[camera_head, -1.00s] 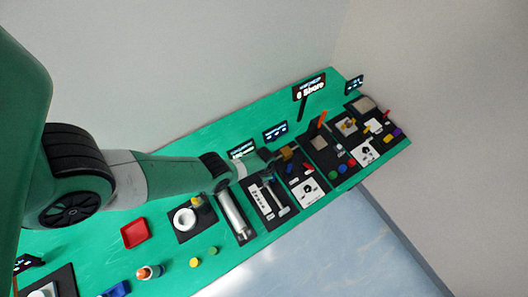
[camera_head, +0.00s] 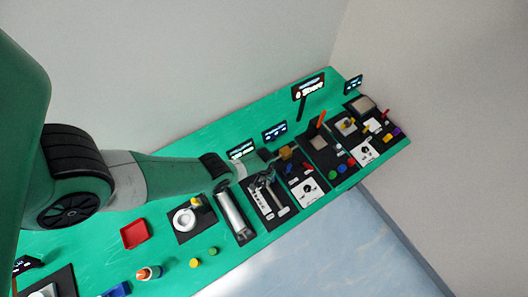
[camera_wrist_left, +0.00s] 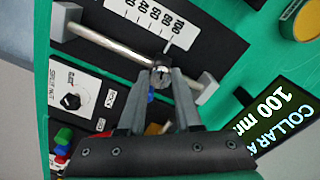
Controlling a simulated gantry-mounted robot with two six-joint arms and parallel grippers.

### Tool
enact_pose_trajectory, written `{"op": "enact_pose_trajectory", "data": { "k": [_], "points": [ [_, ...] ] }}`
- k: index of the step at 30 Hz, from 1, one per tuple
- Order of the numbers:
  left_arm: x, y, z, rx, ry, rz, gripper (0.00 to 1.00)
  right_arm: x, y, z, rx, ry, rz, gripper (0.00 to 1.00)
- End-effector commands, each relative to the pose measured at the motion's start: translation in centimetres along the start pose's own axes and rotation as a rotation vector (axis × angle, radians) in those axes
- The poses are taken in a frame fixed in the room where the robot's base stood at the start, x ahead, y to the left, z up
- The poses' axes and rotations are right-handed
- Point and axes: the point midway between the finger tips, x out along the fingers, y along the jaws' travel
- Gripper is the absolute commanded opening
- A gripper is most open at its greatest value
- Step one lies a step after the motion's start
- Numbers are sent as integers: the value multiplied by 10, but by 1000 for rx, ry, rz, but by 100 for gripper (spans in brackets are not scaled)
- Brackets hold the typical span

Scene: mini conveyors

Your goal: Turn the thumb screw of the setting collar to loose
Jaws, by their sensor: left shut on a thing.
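The setting collar (camera_wrist_left: 161,68) is a small dark grey ring on a pale metal rod (camera_wrist_left: 105,43) in the left wrist view. The rod runs between two grey end blocks beside a white scale marked up to 100. My left gripper (camera_wrist_left: 160,80) has its two grey fingertips at the collar, shut on its thumb screw, which the tips mostly hide. How far the screw is turned cannot be told. In the head view my left gripper (camera_head: 266,178) is over the black scale board (camera_head: 275,219), small and partly hidden by its wrist. My right gripper is not in view.
A display (camera_wrist_left: 285,120) reading "COLLAR" and "100 mm" stands close by the gripper. A white panel with a black knob (camera_wrist_left: 70,101) and several coloured buttons lie beside the rod board. A silver cylinder (camera_head: 231,214) and a red tray (camera_head: 134,234) lie nearer on the green table.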

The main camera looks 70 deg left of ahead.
Motion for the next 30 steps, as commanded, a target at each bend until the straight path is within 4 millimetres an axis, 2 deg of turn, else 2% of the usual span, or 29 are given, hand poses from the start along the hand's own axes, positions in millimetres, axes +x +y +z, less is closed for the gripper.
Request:
{"op": "enact_pose_trajectory", "data": {
  "k": [18,19,20,30],
  "points": [
    [1,0,0,-44,3,1,0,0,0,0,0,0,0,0],
    [1,0,0,-44,3,1,39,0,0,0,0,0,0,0],
    [1,0,0,-44,3,1,44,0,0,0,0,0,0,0],
    [-2,0,0,-44,1,0,46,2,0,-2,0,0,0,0]
  ]
}}
